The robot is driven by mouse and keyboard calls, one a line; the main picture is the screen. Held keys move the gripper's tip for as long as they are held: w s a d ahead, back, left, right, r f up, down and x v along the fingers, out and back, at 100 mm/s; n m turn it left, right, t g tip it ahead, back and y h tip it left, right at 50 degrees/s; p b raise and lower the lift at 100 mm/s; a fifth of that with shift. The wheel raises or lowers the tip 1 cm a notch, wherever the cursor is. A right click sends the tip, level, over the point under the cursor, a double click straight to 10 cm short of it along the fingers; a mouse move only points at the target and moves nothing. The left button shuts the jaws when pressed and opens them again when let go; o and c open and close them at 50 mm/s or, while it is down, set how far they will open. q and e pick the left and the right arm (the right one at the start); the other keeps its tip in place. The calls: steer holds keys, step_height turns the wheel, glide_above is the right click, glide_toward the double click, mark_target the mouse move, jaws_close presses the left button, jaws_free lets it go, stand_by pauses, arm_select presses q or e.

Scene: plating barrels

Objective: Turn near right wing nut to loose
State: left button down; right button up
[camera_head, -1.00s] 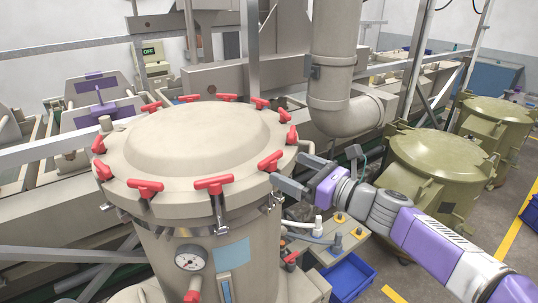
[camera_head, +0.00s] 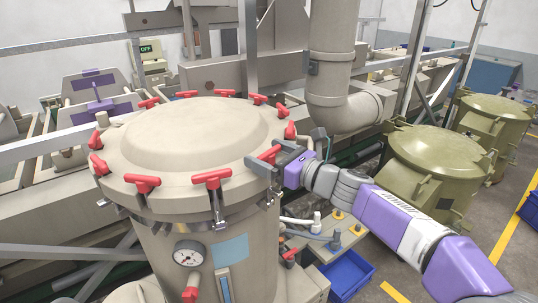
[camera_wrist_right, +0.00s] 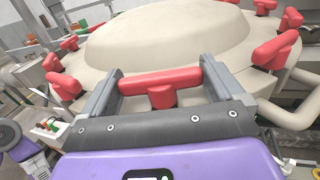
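The near right wing nut (camera_head: 268,154) is a red T-shaped handle at the right rim of the beige round lid (camera_head: 190,135). My right gripper (camera_head: 278,152) reaches in from the right at the rim, with its fingers around this nut. In the right wrist view the red bar (camera_wrist_right: 160,83) lies crosswise between the two grey fingers of the gripper (camera_wrist_right: 162,80), which are wide apart. The bar's ends come close to the fingers; I cannot tell whether they touch. My left gripper is not in view.
Several other red wing nuts ring the lid, one nearby at the front (camera_head: 212,179). A pressure gauge (camera_head: 188,253) is on the tank below. Olive barrels (camera_head: 435,155) stand at the right. A thick beige pipe (camera_head: 333,70) rises behind. A blue bin (camera_head: 348,273) is on the floor.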

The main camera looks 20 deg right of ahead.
steer(key=shift+c, duration=0.8)
steer(key=shift+d+r+n+g+y+p, duration=0.1)
steer(key=shift+n+g+y+p, duration=0.8)
steer(key=shift+y+p, duration=0.25)
steer(key=n+g+y+p, duration=0.2)
steer(key=n+g+p, duration=0.1)
steer(key=g+p, duration=0.1)
steer(key=n+g+y+p, duration=0.2)
steer(key=n+g+p, duration=0.1)
steer(key=g, duration=0.1)
steer(key=shift+w+y+p, duration=0.1)
steer(key=shift+y+p, duration=0.25)
steer(key=shift+p, duration=0.05)
steer(key=n+g+p, duration=0.1)
steer(key=n+g, duration=0.1)
steer(key=g, duration=0.1)
steer(key=shift+y, duration=0.3)
steer(key=shift+n+g, duration=1.6)
steer(key=shift+g, duration=1)
steer(key=shift+n+g, duration=0.3)
steer(key=shift+g, duration=0.1)
